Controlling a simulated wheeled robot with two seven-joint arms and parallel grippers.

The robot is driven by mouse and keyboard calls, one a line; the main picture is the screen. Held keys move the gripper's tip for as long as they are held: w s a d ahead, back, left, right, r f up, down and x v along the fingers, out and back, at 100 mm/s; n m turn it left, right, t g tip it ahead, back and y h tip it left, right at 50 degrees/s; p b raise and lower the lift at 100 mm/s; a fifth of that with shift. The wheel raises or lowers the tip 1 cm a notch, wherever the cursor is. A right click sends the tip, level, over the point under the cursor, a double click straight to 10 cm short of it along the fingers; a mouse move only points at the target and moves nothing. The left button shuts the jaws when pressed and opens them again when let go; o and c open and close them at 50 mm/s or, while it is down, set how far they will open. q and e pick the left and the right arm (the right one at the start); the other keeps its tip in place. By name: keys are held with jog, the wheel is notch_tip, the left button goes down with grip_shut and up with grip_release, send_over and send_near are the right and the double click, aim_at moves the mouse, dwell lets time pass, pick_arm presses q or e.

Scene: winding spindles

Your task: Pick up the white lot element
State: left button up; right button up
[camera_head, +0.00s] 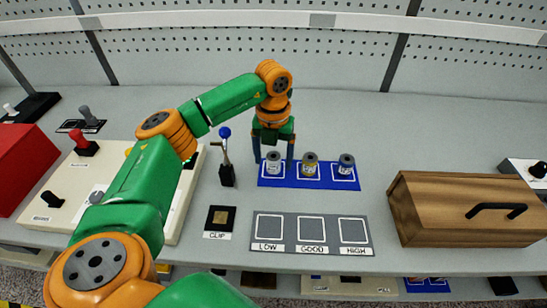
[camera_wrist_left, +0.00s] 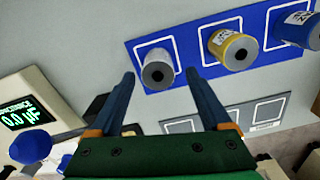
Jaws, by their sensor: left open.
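The white lot element (camera_head: 274,168), a small cylinder with a dark hole in its end, stands in the left square of the blue mat (camera_head: 266,183). It also shows in the left wrist view (camera_wrist_left: 155,61). My left gripper (camera_head: 273,161) is open and points down over it. In the left wrist view the fingers (camera_wrist_left: 161,74) lie to either side of the element, with gaps visible. A yellow element (camera_head: 310,168) and a blue-labelled element (camera_head: 345,168) stand in the mat's other two squares. My right gripper is out of view.
A grey mat (camera_head: 332,247) marked LOW, GOOD and HIGH lies in front, with the CLIP pad (camera_head: 219,223) to its left. A blue-knobbed lever (camera_head: 226,172) stands left of my gripper. A wooden box (camera_head: 450,212) sits at right.

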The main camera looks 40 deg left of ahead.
pick_arm(q)
jog(key=shift+w+a+f, duration=0.1)
jog(key=shift+f, duration=0.6)
jog(key=shift+w+a+f, duration=0.15)
jog(key=shift+w+f, duration=0.05)
jog(key=shift+f, duration=0.2)
jog(key=shift+s+r, duration=0.15)
jog(key=c, duration=0.8)
grip_shut()
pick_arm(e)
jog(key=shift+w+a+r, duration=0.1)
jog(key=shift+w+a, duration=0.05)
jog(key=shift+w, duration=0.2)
